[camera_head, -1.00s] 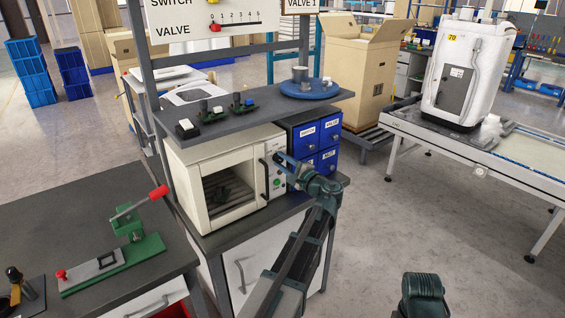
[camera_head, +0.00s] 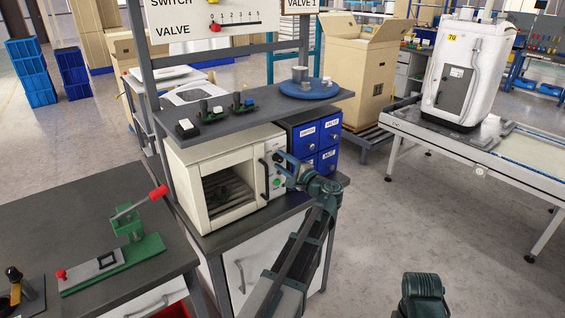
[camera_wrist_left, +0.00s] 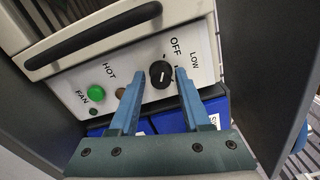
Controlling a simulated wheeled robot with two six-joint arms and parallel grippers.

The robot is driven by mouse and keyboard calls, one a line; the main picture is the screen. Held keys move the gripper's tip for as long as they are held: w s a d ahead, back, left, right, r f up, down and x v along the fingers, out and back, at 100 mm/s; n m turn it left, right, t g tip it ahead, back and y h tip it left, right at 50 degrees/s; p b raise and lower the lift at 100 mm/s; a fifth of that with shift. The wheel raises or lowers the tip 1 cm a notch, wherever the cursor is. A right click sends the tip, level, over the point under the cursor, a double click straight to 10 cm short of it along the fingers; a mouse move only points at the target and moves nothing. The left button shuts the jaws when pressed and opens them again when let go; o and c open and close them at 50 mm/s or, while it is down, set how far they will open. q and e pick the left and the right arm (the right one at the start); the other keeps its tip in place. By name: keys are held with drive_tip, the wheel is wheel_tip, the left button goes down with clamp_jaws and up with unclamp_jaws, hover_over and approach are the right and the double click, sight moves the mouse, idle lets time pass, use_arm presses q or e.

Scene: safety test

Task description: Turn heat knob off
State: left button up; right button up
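The heat knob (camera_wrist_left: 161,74) is a round black dial with a white mark, on the white control panel of the oven (camera_head: 222,182). OFF and LOW are printed near it, HOT farther to the left. My left gripper (camera_wrist_left: 160,71) is open, with its two blue fingers on either side of the knob in the left wrist view. Whether the fingertips touch it I cannot tell. In the head view the left gripper (camera_head: 279,163) is at the oven's right-hand panel and partly covers it.
A green FAN button (camera_wrist_left: 97,93) and the black door handle (camera_wrist_left: 104,35) are close by on the oven. Blue drawers (camera_head: 328,134) stand right beside it. A shelf (camera_head: 250,116) with small parts and a blue turntable (camera_head: 310,89) hangs above.

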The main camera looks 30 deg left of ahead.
use_arm(q)
drive_tip(key=shift+o, duration=0.7)
drive_tip(key=v, duration=1.4)
drive_tip(key=shift+a+f, duration=0.1)
drive_tip(key=s+d+f+n+g+h+p, duration=0.1)
drive_tip(key=s+d+f+g+h+p, duration=0.1)
drive_tip(key=s+d, duration=0.5)
drive_tip(key=s+d+f+n+g+h+p, duration=0.1)
drive_tip(key=s+d+f+g+h+p, duration=0.1)
drive_tip(key=s+d+f+h+p, duration=0.2)
drive_tip(key=s+d+f+n+g+h+p, duration=0.1)
drive_tip(key=s+d+f+g+h+p, duration=0.2)
drive_tip(key=s+d+f+h, duration=0.3)
drive_tip(key=s+d+h, duration=0.3)
drive_tip(key=s+d, duration=0.2)
drive_tip(key=d, duration=0.2)
drive_tip(key=shift+d, duration=0.25)
drive_tip(key=shift+f, duration=0.1)
